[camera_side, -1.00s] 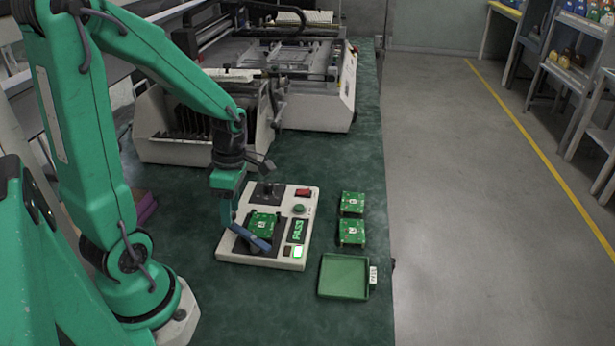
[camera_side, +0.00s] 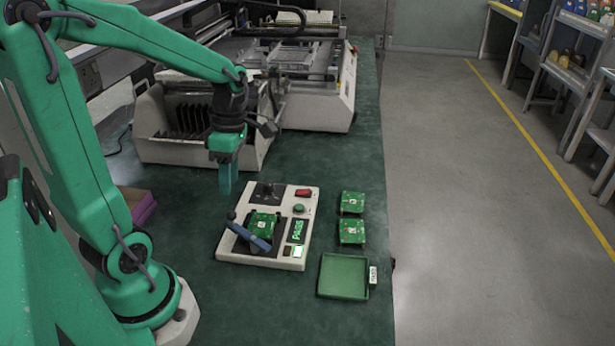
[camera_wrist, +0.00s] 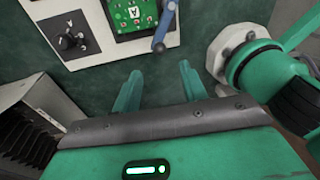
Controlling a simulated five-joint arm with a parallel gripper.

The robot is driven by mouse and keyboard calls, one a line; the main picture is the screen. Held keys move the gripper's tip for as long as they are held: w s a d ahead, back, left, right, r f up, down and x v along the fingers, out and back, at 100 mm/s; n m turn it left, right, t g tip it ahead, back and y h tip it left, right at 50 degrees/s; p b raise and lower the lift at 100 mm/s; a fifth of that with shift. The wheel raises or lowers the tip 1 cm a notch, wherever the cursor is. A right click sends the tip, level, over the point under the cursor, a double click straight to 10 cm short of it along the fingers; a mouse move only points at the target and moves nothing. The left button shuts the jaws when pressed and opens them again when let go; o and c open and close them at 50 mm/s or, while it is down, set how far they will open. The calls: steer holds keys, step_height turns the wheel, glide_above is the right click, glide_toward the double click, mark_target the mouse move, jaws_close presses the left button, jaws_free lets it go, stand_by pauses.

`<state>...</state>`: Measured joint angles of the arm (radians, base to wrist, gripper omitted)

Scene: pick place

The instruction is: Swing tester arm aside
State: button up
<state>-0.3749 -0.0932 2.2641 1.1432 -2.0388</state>
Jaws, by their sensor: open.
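The white tester (camera_side: 225,250) stands on the bench with a green circuit board (camera_side: 262,222) in its nest. Its blue tester arm (camera_side: 248,233) lies slantwise across the left front side of the board. The board (camera_wrist: 130,12) and the tester arm's end (camera_wrist: 160,30) also show at the top of the wrist view. My gripper (camera_side: 226,188) hangs above the bench just left of and behind the tester, apart from the tester arm. In the wrist view, my gripper (camera_wrist: 158,82) has its two fingers spread with nothing between them.
A white slotted rack (camera_side: 185,150) and a larger machine (camera_side: 320,105) stand behind.

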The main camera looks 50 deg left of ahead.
steer(key=shift+c, duration=0.2)
steer(key=c, duration=0.7)
steer(key=shift+w+r, duration=0.1)
jaws_close()
steer(key=w+a+r+m, duration=0.1)
steer(key=w+m, duration=0.2)
steer(key=m, duration=0.8)
steer(key=w+a+r+m, duration=0.2)
steer(key=w+m, duration=0.1)
steer(key=m, duration=0.8)
steer(key=shift+w+a+r+m+g, duration=0.15)
steer(key=shift+w+r+m+g, duration=0.1)
steer(key=shift+w+m+g, duration=0.1)
